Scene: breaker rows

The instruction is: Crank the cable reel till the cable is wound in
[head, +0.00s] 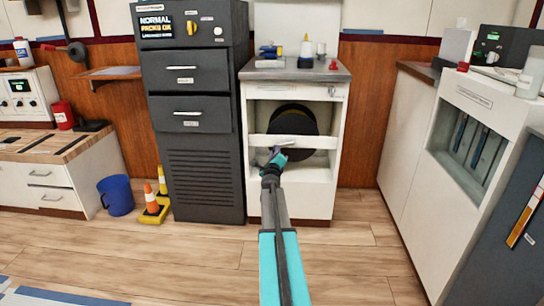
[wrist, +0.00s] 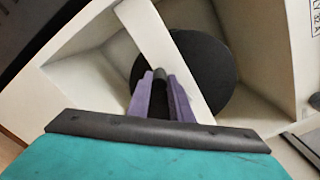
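The cable reel (head: 288,119) is a dark round disc inside the open bay of a white cabinet. A white bar crosses in front of its middle. It also shows in the wrist view (wrist: 207,65), behind the slanting bar. My gripper (head: 276,153) is at the bay, in front of the lower part of the reel. In the wrist view its two purple fingers (wrist: 160,92) stand on either side of a dark crank handle (wrist: 160,76), with no clear gap to it. The cable is not distinguishable.
The white cabinet (head: 339,140) frames the bay, and bottles and small items stand on its top. A dark drawer cabinet (head: 197,165) stands close on the left. A blue bucket (head: 117,195) and an orange cone (head: 151,198) are on the floor. Open floor lies in front.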

